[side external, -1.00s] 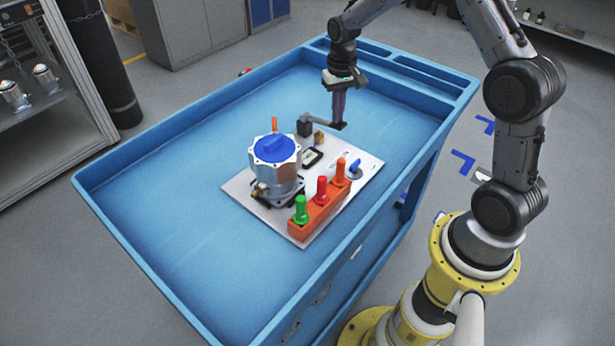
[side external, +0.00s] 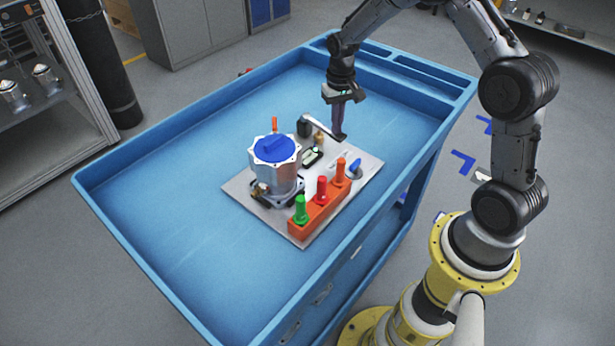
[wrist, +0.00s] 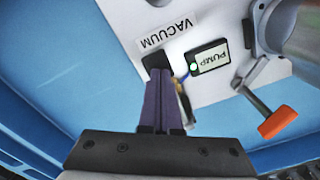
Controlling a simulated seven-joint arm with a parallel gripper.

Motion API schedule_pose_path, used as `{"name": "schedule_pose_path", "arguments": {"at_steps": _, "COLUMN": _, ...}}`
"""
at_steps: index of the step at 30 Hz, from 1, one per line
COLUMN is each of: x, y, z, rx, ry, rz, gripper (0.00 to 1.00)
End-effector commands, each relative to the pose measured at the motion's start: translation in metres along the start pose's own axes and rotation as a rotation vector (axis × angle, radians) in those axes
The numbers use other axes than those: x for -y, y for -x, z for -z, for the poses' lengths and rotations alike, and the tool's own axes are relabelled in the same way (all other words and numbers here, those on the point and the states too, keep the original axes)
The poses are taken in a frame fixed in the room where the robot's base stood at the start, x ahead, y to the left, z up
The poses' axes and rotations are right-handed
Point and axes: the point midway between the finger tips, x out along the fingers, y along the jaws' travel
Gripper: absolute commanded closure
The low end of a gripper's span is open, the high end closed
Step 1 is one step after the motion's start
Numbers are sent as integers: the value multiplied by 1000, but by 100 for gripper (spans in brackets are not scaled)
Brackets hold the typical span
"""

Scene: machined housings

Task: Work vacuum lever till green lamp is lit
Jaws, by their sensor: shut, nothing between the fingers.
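The "VACUUM" label (wrist: 168,30) is beside the pad.
A metal housing with a blue cap (side external: 274,149) stands on the pale plate (side external: 240,188). An orange block (side external: 318,212) holds green, red and orange pegs. An orange handle (wrist: 277,123) rises near the housing. The blue cart's left side (side external: 170,190) is clear.

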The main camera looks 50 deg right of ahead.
Motion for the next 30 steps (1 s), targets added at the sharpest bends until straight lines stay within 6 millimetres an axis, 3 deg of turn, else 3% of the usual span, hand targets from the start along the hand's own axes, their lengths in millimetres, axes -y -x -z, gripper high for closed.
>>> {"name": "schedule_pose_path", "arguments": {"at_steps": 8, "x": 0, "y": -4, "z": 0, "rx": -1, "ry": 0, "rz": 0, "gripper": 100}}
{"name": "schedule_pose_path", "arguments": {"at_steps": 30, "x": 0, "y": 41, "z": 0, "rx": -1, "ry": 0, "rz": 0, "gripper": 100}}
